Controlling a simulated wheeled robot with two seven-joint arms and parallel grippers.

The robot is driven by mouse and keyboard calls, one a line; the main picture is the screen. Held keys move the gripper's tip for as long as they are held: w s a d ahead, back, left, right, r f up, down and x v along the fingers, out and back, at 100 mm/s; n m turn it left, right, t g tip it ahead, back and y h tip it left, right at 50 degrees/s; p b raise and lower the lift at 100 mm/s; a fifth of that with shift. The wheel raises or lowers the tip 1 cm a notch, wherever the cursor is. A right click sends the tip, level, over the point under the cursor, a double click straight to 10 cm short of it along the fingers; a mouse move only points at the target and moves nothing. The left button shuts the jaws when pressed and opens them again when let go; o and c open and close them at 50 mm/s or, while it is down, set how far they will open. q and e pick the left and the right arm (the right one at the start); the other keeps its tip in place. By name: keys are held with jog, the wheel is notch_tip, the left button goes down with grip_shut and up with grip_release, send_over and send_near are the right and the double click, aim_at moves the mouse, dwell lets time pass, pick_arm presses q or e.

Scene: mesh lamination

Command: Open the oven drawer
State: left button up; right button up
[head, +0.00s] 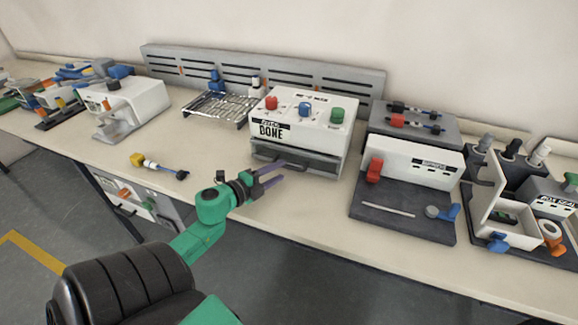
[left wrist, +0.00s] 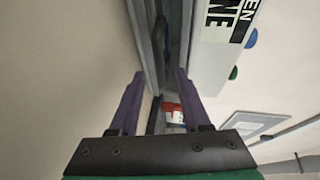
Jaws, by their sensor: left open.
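The oven is a white box (head: 315,118) with red, blue and green knobs and a label reading "DONE". Its dark grey drawer (head: 325,167) is along the bottom front and looks shut. My left gripper (head: 278,172) is open in front of the drawer's left part, its purple fingers pointing at the drawer front. In the left wrist view my left gripper (left wrist: 159,74) has its fingers apart, with the grey drawer front (left wrist: 147,45) ahead between them. The handle is hard to make out, and I cannot tell whether the fingers touch it. My right gripper is not in view.
A blue-and-yellow tool (head: 160,166) lies on the table left of the gripper. A silver rack (head: 217,107) stands left of the oven. A grey station with a red clamp (head: 375,170) is to the right. The table (head: 285,205) before the oven is clear.

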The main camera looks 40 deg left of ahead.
aim_at(288, 167)
pick_arm(q)
jog(key=x, duration=0.5)
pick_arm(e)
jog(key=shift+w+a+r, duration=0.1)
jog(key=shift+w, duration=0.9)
pick_arm(q)
grip_shut()
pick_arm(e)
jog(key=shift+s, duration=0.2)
pick_arm(q)
jog(key=shift+f, duration=0.1)
